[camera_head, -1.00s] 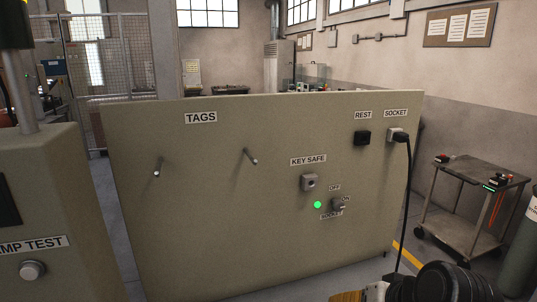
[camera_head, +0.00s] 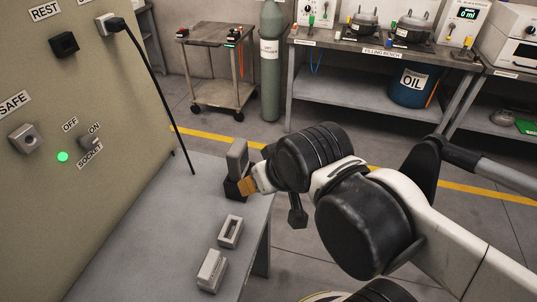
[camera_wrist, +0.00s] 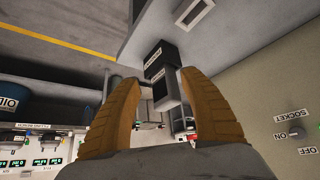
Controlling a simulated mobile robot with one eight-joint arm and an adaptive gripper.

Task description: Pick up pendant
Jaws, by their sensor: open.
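A grey upright block, which looks like the pendant (camera_head: 238,155), stands in a black holder (camera_head: 231,190) at the table's far right corner. I cannot read a name on it. In the wrist view the grey block (camera_wrist: 167,92) lies between my fingers, with the black labelled holder (camera_wrist: 155,62) just beyond the fingertips. My gripper (camera_head: 248,186) has orange fingers and is beside the block and holder in the head view. In the wrist view my gripper (camera_wrist: 160,78) is open, with its fingers on either side of the block; I cannot tell whether they touch it.
The grey table (camera_head: 150,235) also bears a grey frame (camera_head: 230,232) and a grey block (camera_head: 211,270) nearer the front. A black cable (camera_head: 160,90) hangs from the panel (camera_head: 100,140) at the left. A cart (camera_head: 222,65) and filling bench (camera_head: 345,50) stand behind.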

